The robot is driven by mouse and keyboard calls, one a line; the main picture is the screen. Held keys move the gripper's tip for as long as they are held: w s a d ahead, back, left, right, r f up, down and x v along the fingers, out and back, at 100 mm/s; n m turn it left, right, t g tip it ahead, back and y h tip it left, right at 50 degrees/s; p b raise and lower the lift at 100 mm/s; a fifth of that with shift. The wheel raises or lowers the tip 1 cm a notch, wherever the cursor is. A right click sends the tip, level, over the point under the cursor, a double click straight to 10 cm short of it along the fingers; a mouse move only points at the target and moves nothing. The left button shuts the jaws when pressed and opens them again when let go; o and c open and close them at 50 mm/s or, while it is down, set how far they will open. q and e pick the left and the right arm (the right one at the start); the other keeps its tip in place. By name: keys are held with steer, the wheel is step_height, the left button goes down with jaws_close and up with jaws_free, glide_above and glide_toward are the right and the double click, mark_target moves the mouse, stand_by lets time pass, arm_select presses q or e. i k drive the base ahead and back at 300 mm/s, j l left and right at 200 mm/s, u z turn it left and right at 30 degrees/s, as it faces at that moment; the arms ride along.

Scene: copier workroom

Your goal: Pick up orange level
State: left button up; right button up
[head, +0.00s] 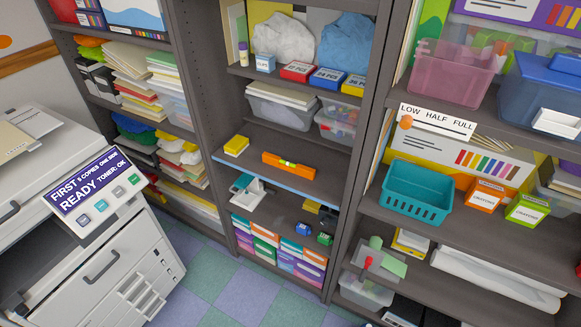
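The orange level (289,165) lies flat on the middle shelf of the central grey shelving unit, with a yellow-green vial in its middle. It is slightly tilted in the picture, its right end lower. Nothing covers it. Neither of my grippers shows in the head view.
A yellow block (236,146) sits on the same shelf to the left, with bare shelf around the level. The shelf's front edge (275,184) is blue. Shelf uprights stand on both sides. A copier (90,235) fills the lower left. A teal basket (416,192) is on the right unit.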

mark_target(300, 169)
steer(key=i+j, duration=0.2)
steer(key=i+j+z, duration=0.4)
steer(key=j+z, duration=0.15)
steer(key=i+j+z, duration=0.25)
steer(key=j, duration=0.2)
steer(key=k, duration=0.05)
